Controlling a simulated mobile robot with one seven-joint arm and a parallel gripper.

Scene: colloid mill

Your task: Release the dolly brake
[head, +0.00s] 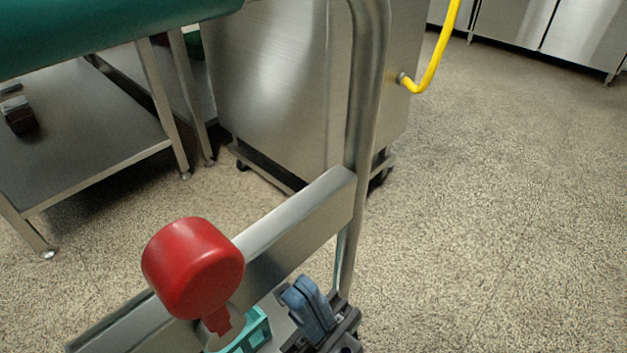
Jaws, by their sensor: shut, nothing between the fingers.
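In the head view, a steel frame with a bent upright tube (366,90) and a flat slanting crossbar (300,215) stands close in front of me; it looks like part of the dolly. A large red rounded knob (192,268) with a narrow red stem is in front of the crossbar, at lower centre-left. I cannot tell whether it is the brake handle. My gripper (299,287), with blue-grey fingers on a dark base, is at the bottom edge, right of the knob and apart from it. Its fingers are together and hold nothing. The dolly's lower part and wheels are out of view.
A steel cabinet (275,85) on castors stands behind the frame, with a yellow hose (437,62) at its right. A steel table with a low shelf (85,130) is at left. A teal piece (253,333) lies beside my gripper. The speckled floor (500,200) at right is clear.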

